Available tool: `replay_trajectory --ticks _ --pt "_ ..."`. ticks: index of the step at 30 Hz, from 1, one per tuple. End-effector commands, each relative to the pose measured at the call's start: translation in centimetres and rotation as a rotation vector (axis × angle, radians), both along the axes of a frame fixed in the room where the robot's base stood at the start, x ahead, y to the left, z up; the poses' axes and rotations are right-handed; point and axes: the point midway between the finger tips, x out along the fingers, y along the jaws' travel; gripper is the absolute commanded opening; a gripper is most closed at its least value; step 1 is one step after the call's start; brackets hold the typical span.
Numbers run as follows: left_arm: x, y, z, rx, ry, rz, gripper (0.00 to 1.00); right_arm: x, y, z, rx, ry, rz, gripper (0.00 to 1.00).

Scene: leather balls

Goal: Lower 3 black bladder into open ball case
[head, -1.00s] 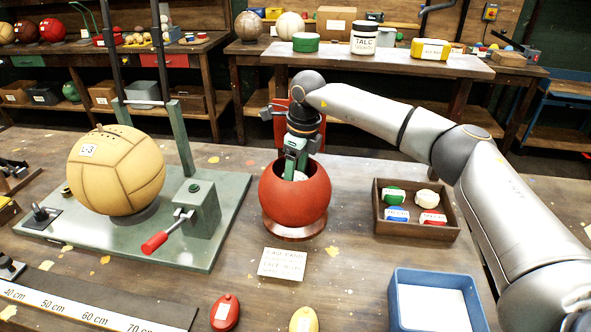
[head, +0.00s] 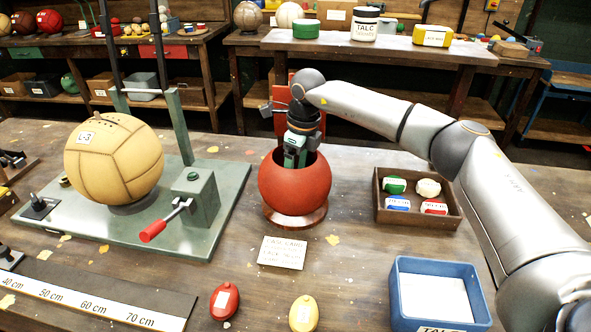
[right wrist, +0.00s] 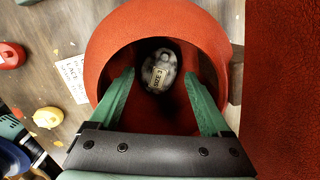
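The open ball case (head: 294,193) is a red round shell with an open top, standing on a round wooden base; it also shows in the right wrist view (right wrist: 113,40). The bladder (right wrist: 160,72), dark with white dusting and a label, lies inside the case and is hidden in the head view. My right gripper (right wrist: 160,75) points down into the case mouth. Its green fingers are spread, with a visible gap on each side of the bladder. It also shows in the head view (head: 295,160).
A green stand with a tan ball (head: 115,165) is at the left. A text card (head: 283,252), a red bladder (head: 225,301) and a yellow bladder (head: 303,314) lie in front. A wooden tray (head: 378,213) and a blue bin (head: 394,290) stand right.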

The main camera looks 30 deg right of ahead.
Motion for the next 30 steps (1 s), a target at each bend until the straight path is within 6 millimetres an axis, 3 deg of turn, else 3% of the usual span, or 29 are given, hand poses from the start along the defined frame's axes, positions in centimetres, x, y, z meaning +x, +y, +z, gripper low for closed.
replay_trajectory --ticks 4,13,24,30 --pt "0.0 0.0 0.0 0.0 0.0 0.0 0.41 0.0 0.1 0.0 0.002 0.002 0.002 1.0" --pt "0.0 0.0 -0.1 0.0 0.0 0.0 0.41 -0.1 0.1 0.9 0.003 0.002 0.004 1.0" --pt "0.0 0.0 -0.5 0.0 0.0 0.0 0.41 -0.8 -0.5 8.5 0.003 -0.004 0.002 1.0" --pt "0.0 0.0 -0.5 0.0 0.0 0.0 0.41 -1.2 -0.8 11.5 0.003 -0.002 0.0 1.0"
